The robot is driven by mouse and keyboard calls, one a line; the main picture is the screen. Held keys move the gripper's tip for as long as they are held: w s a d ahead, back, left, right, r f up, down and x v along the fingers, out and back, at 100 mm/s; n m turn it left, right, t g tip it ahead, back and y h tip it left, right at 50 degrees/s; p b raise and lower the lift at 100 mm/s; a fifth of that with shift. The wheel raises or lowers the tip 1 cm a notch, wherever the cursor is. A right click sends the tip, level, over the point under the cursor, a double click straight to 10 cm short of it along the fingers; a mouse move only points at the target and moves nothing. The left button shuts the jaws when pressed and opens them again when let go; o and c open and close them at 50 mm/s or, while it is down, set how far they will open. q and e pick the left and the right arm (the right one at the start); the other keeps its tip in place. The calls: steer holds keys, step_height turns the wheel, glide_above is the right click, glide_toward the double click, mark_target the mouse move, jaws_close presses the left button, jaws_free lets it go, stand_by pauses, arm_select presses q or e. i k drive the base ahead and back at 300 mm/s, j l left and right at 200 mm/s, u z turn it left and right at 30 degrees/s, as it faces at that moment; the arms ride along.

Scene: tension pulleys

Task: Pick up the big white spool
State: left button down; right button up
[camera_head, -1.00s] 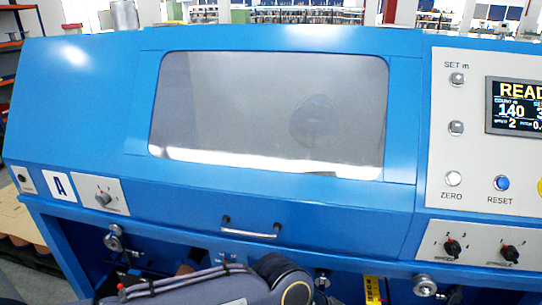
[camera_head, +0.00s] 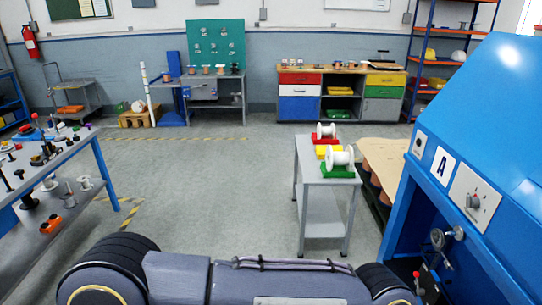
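A big white spool (camera_head: 340,157) lies on its side in a green holder (camera_head: 338,172) at the near end of a grey cart. Another white spool (camera_head: 326,131), looking smaller, sits in a red holder further back on the same cart. A yellow block (camera_head: 328,152) stands between them. Neither of my grippers is in view; only a dark grey link of my own arm crosses the bottom of the picture, well short of the cart.
The grey cart (camera_head: 309,166) stands ahead, with a pallet (camera_head: 385,165) beside it. A blue machine (camera_head: 475,120) takes up the right side. A workbench (camera_head: 75,150) with small parts is at the left. The floor (camera_head: 200,205) between is open.

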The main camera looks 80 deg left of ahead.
mark_target(347, 158)
steer(key=j+u, duration=0.1)
steer(key=u, duration=2.2)
steer(key=i+j, duration=0.35)
steer(key=i, duration=0.35)
steer(key=i+j+z, duration=0.1)
steer(key=i+j, duration=0.3)
steer(key=i, duration=0.3)
steer(key=i+j, duration=0.4)
steer(key=i, duration=0.25)
steer(key=i+j+z, duration=0.1)
steer(key=i+j, duration=0.35)
steer(key=i, duration=0.25)
steer(key=i+j, duration=0.45)
steer(key=i, duration=0.2)
steer(key=l+z, duration=0.05)
